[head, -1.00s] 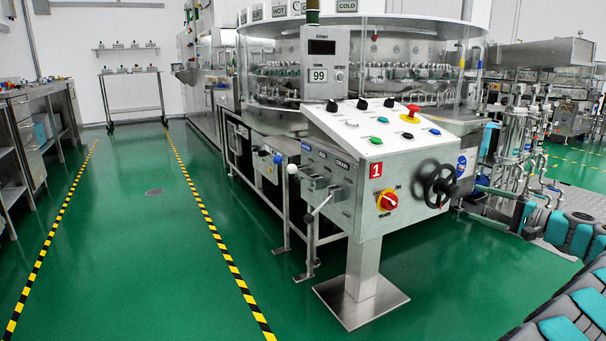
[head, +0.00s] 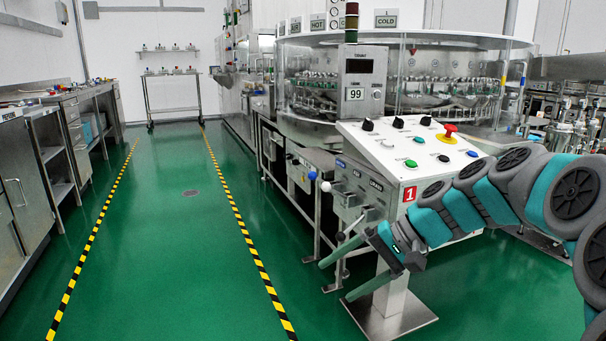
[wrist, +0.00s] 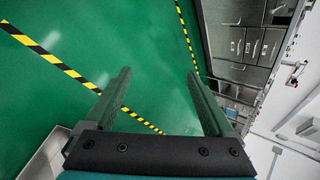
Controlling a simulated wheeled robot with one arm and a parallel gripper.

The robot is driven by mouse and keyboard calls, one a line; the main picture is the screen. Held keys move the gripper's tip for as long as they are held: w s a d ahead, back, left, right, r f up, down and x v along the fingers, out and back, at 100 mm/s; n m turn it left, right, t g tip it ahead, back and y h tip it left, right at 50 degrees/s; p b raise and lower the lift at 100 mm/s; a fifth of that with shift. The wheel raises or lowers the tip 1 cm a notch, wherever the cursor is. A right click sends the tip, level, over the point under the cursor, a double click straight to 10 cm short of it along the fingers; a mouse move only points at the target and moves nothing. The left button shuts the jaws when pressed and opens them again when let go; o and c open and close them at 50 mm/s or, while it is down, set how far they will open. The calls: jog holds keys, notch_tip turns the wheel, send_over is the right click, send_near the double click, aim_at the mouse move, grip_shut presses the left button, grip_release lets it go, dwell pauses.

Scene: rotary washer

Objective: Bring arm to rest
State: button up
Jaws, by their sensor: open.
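My gripper (head: 345,270) is open and empty in the head view. It hangs in front of the control panel's pedestal, with its two green fingers pointing left and apart. My arm reaches in from the right edge and covers the lower right of the control panel (head: 395,150).
The rotary washer (head: 400,75) stands behind the panel. Levers with a blue knob (head: 312,175) and a white knob (head: 326,187) stick out near my gripper. Steel cabinets (head: 20,190) line the left.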

jog(key=s+d+f+n+g+h+p, duration=0.1)
jog(key=s+d+f+h, duration=0.1)
jog(key=s, duration=0.7)
jog(key=s+d+f+n+g+h+p, duration=0.1)
jog(key=s+d+f+h, duration=0.1)
jog(key=s, duration=0.8)
jog(key=s+d+f+n+h+p, duration=0.1)
jog(key=s+d+f+h+p, duration=0.1)
jog(key=s, duration=0.8)
notch_tip(320, 180, down, 2)
jog(key=d+h, duration=0.1)
jog(key=h, duration=0.2)
jog(key=shift+f+g+h, duration=0.2)
jog(key=shift+g+h, duration=0.1)
jog(key=shift+g, duration=0.1)
